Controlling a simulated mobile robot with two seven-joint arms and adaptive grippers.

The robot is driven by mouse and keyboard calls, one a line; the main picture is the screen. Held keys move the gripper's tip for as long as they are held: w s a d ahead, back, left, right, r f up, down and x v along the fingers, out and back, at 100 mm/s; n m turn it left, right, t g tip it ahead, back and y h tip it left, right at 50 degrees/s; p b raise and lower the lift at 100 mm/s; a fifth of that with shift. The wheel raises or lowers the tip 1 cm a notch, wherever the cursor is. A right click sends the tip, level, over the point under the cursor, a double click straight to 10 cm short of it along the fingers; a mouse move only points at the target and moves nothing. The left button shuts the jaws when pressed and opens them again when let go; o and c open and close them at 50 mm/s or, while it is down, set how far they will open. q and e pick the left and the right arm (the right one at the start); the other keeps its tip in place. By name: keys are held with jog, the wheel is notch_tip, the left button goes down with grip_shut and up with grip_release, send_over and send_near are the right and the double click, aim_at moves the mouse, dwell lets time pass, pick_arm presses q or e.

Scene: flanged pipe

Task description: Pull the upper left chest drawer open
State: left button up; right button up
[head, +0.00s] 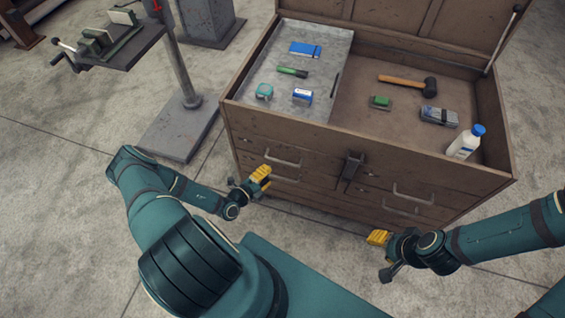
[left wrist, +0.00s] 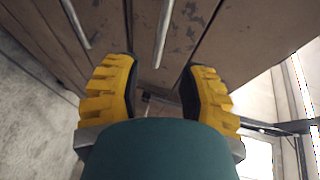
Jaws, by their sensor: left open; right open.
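The brown chest (head: 340,140) stands with its lid up. Its upper left drawer (head: 308,167) looks shut, with a metal bar handle (head: 283,161) on its front. My left gripper (head: 264,173) is open and empty in front of the left drawers, just below and left of that handle in the head view. In the left wrist view, the open yellow fingers (left wrist: 160,75) point at the drawer fronts. The upper handle (left wrist: 163,35) lies beyond and between the fingertips, apart from them. My right gripper (head: 374,240) is open and empty before the right drawers.
A lower left handle (left wrist: 76,24) runs beside the upper one. A latch (head: 351,170) hangs mid-front. The right drawers have handles (head: 413,196). Tools and a bottle (head: 466,142) lie in the top compartment. A vise stand (head: 180,80) is at the left; bare floor lies around.

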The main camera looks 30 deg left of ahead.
aim_at(283, 162)
pick_arm(q)
jog(key=b+x, duration=0.1)
jog(key=x, duration=0.8)
grip_shut()
